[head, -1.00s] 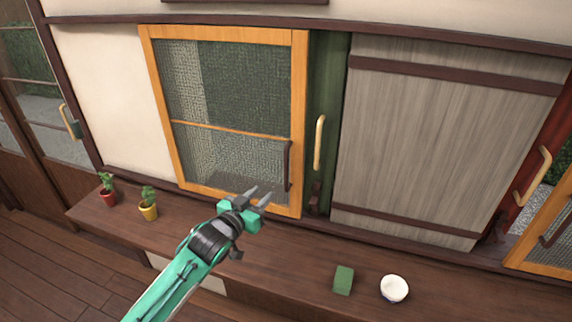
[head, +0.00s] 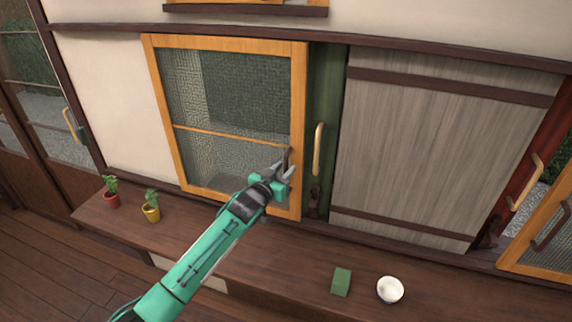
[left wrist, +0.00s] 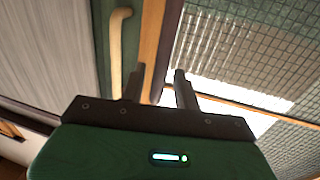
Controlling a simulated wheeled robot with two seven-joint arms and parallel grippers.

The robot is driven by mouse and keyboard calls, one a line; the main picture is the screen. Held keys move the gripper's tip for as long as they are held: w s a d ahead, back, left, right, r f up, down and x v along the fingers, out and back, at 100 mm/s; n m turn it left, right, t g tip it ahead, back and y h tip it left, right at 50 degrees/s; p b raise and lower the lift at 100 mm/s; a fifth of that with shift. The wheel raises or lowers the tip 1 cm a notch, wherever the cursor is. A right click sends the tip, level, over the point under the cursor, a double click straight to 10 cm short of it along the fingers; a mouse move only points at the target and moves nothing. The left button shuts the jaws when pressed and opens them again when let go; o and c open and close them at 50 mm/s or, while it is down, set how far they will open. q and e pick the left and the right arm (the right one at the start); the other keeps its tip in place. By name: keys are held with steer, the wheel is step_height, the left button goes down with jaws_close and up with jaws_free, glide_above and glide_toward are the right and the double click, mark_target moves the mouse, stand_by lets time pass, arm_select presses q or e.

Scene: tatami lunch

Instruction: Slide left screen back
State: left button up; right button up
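The left screen (head: 232,95) is an orange wooden frame with textured glass and a crossbar. It has a dark upright handle (head: 288,158) near its right edge. In the left wrist view its orange frame edge (left wrist: 152,45) shows behind the fingers. My left gripper (head: 288,173) is at the lower part of this handle. In the left wrist view the gripper's two dark fingers (left wrist: 159,88) stand apart. My right gripper is out of view.
A green panel (head: 323,105) with a pale handle (head: 319,150) and a grey wooden shutter (head: 435,150) stand to the right. The ledge below holds a red pot (head: 111,200), a yellow pot (head: 151,213), a green block (head: 341,281) and a white bowl (head: 390,289).

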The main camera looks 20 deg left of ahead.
arm_select(q)
steer(key=shift+w+d, duration=0.25)
steer(key=shift+w, duration=0.45)
jaws_close()
